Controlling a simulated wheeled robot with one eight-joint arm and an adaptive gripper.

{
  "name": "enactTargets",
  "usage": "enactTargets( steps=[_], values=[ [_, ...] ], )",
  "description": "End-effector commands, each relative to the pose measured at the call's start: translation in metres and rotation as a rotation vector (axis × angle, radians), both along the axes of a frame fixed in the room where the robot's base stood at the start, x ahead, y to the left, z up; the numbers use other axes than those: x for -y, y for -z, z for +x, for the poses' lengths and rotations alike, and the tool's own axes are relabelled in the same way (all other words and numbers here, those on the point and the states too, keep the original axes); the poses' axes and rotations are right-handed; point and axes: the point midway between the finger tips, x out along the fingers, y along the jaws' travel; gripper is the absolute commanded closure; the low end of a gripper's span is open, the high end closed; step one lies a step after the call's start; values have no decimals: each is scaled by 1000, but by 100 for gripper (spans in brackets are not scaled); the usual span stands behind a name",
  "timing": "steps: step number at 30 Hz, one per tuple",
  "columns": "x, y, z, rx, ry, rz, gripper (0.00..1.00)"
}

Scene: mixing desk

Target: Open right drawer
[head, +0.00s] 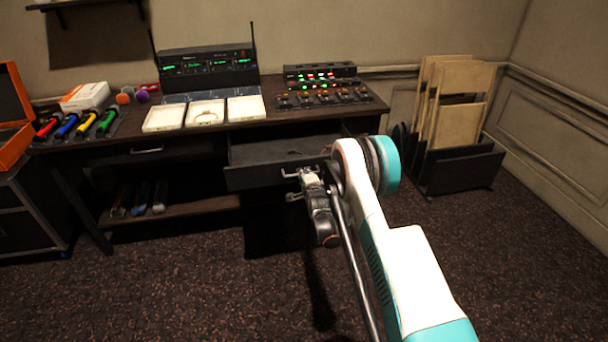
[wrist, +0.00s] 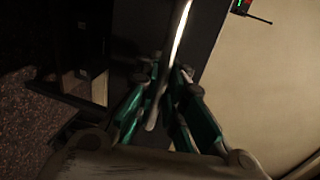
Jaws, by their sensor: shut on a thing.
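The right drawer (head: 250,177) of the dark desk is pulled partway out, and its dark inside shows from above. My gripper (head: 294,185) is at the right part of the drawer front. In the wrist view my gripper (wrist: 168,85) has its green fingers on either side of a bright metal bar, the drawer handle (wrist: 181,32), and is shut on it. In the head view my arm and gripper hide the drawer's right end and most of the handle.
The desk top (head: 235,126) holds a mixer (head: 322,95), a radio receiver (head: 207,65) and white trays (head: 205,113). The left drawer (head: 150,151) is shut. A rack with panels (head: 455,165) stands right of the desk. The carpet (head: 190,285) in front is clear.

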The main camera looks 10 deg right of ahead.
Motion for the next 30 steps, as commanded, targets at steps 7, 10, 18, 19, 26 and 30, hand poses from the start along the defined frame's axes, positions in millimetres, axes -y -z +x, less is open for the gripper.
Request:
enactTargets(
  steps=[7,10,18,19,26,30],
  values=[
    [0,-1,0,1,0,0,100],
    [0,-1,0,1,0,0,86],
    [0,0,0,1,0,0,71],
    [0,0,0,1,0,0,71],
    [0,-2,-9,0,0,0,71],
    [0,-7,-30,0,0,0,71]
  ],
)
